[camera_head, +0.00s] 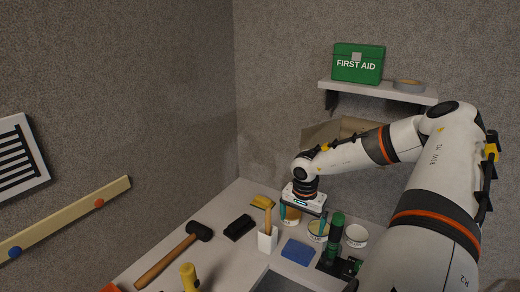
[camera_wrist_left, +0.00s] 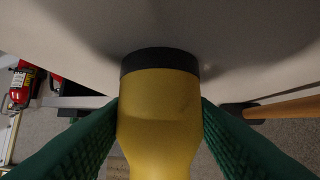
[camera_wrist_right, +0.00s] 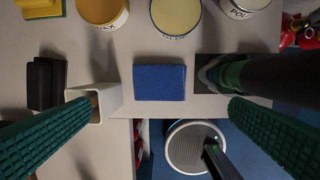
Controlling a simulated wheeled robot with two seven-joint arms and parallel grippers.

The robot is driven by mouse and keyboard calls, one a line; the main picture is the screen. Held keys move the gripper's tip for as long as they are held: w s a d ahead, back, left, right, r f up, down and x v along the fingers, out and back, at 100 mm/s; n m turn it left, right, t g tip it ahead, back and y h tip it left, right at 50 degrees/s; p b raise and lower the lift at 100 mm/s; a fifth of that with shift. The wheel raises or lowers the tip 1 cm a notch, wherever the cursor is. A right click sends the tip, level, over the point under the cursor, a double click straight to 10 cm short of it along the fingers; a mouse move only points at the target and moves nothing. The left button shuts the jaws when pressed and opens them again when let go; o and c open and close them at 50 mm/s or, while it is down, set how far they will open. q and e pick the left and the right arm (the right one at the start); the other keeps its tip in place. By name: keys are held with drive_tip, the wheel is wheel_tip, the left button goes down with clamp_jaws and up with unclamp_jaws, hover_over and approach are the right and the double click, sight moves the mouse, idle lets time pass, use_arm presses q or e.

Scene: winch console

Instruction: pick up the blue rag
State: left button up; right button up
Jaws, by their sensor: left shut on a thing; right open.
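The blue rag (camera_head: 298,251) lies flat and folded on the grey worktop near its front edge. It shows whole in the right wrist view (camera_wrist_right: 160,82). My right gripper (camera_head: 303,217) is open and empty above the worktop. In the right wrist view its green fingers (camera_wrist_right: 160,108) are spread wide, with the rag between and beyond their tips, untouched. My left gripper (camera_wrist_left: 160,112) is shut on a yellow, black-ended object (camera_wrist_left: 160,130). The left arm is not clearly seen in the head view.
A white holder (camera_head: 267,240) with a wooden handle stands left of the rag. A green-and-black lever (camera_head: 336,228) stands right. Several tins (camera_wrist_right: 175,16) sit behind. A black block (camera_head: 239,228) and a mallet (camera_head: 170,258) lie left. A recess opens at the front.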

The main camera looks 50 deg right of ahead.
drive_tip(key=y, duration=0.1)
hover_over(299, 250)
drive_tip(key=f, duration=0.7)
drive_tip(key=shift+s+a+f, duration=0.1)
drive_tip(key=shift+a+f, duration=0.1)
drive_tip(key=shift+f, duration=0.1)
drive_tip(key=shift+w+d+f, duration=0.1)
drive_tip(key=shift+d+f, duration=0.05)
drive_tip(key=shift+f, duration=1.25)
drive_tip(key=shift+w+d+f, duration=0.1)
drive_tip(key=shift+f, duration=1.25)
drive_tip(key=shift+c, duration=0.2)
